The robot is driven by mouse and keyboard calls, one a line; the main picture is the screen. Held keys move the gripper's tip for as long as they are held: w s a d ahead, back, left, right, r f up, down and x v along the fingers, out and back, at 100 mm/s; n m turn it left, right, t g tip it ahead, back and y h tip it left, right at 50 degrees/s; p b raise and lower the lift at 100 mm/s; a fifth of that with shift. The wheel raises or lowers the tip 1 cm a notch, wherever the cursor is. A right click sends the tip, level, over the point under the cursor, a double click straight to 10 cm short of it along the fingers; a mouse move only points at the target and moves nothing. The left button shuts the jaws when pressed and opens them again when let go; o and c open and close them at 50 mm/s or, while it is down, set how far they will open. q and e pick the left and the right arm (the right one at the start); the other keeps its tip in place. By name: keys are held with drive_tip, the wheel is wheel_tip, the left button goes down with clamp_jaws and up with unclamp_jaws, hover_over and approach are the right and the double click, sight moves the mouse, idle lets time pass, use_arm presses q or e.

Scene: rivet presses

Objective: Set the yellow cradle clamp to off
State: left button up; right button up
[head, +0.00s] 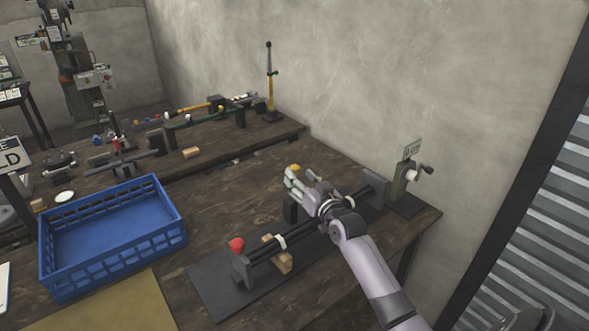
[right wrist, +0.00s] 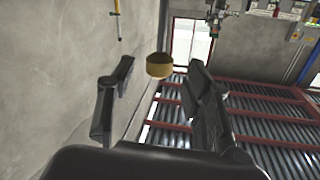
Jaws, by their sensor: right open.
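The yellow cradle clamp shows as a small yellow knob (head: 294,168) at the far side of the rail fixture, partly hidden by my right gripper. My right gripper (head: 302,179) is open and empty beside it. In the right wrist view the yellow knob (right wrist: 159,66) appears between the spread fingers of the right gripper (right wrist: 160,78), near the fingertips, with a gap on each side. I cannot tell the clamp's setting; its lower part is hidden. My left gripper is not in view.
A crank (head: 425,169) stands at the right by the wall. A blue crate (head: 110,232) sits left; the table between is mostly clear.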

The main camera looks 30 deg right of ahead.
sight(297, 173)
drive_tip(key=shift+w+d, duration=0.15)
drive_tip(key=shift+w, duration=0.95)
drive_tip(key=shift+w+d, duration=0.1)
drive_tip(key=shift+w, duration=0.95)
clamp_jaws()
